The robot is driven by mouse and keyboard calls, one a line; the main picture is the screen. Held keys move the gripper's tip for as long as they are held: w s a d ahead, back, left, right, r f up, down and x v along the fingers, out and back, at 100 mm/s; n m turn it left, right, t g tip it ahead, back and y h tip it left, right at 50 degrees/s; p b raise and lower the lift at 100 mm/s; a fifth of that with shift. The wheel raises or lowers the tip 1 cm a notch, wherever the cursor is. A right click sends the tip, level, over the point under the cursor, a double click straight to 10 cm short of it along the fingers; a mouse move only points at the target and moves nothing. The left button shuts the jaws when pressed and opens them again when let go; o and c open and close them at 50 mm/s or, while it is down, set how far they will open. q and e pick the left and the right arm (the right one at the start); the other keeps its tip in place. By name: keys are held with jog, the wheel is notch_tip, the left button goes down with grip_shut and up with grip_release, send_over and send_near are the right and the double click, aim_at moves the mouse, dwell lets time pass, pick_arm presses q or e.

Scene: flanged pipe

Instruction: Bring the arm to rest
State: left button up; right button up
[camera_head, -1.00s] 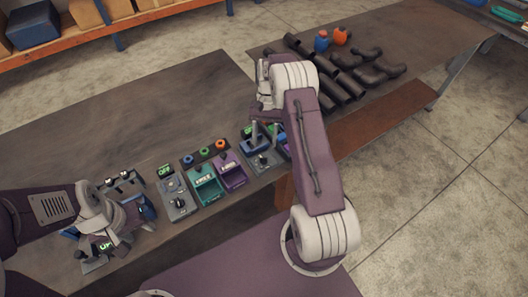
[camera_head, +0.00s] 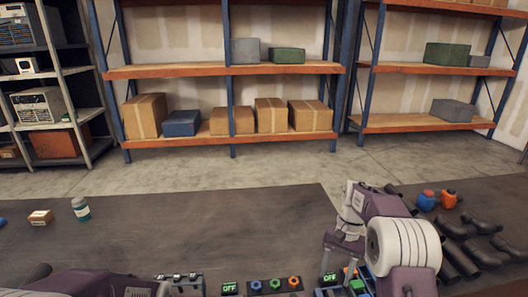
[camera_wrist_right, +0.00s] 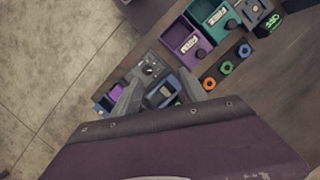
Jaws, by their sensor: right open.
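My right arm comes in from the lower right in the head view. Its gripper (camera_head: 343,250) hangs over the front part of the bench, fingers pointing down. In the right wrist view the two grey fingers of this gripper (camera_wrist_right: 160,84) stand apart with nothing held between them. Below them is a grey and blue fixture (camera_wrist_right: 162,93); contact cannot be told. Of my left arm, only a purple and pale link shows at the lower left of the head view; its gripper is out of the picture.
The dark bench (camera_head: 250,215) holds black pipes (camera_head: 470,250) at right and a green-labelled jar (camera_head: 81,209) at left. Coloured rings (camera_head: 274,284) lie near the front. Purple (camera_wrist_right: 183,38) and teal (camera_wrist_right: 205,24) trays show in the wrist view. The bench's middle is clear.

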jog(key=s+a+r+n+t+h, duration=0.1)
jog(key=s+a, duration=0.2)
jog(key=s, duration=0.2)
jog(key=s+a+r+n, duration=0.2)
jog(key=s, duration=0.3)
jog(key=s+f+n+t, duration=0.2)
jog(key=s+f, duration=0.4)
jog(key=s, duration=0.1)
jog(key=shift+s+f+t+h, duration=0.25)
jog(key=shift+f+t+h, duration=0.05)
jog(key=shift+f+t, duration=0.1)
jog(key=shift+w, duration=0.25)
jog(key=c, duration=0.4)
jog(key=shift+s, duration=0.1)
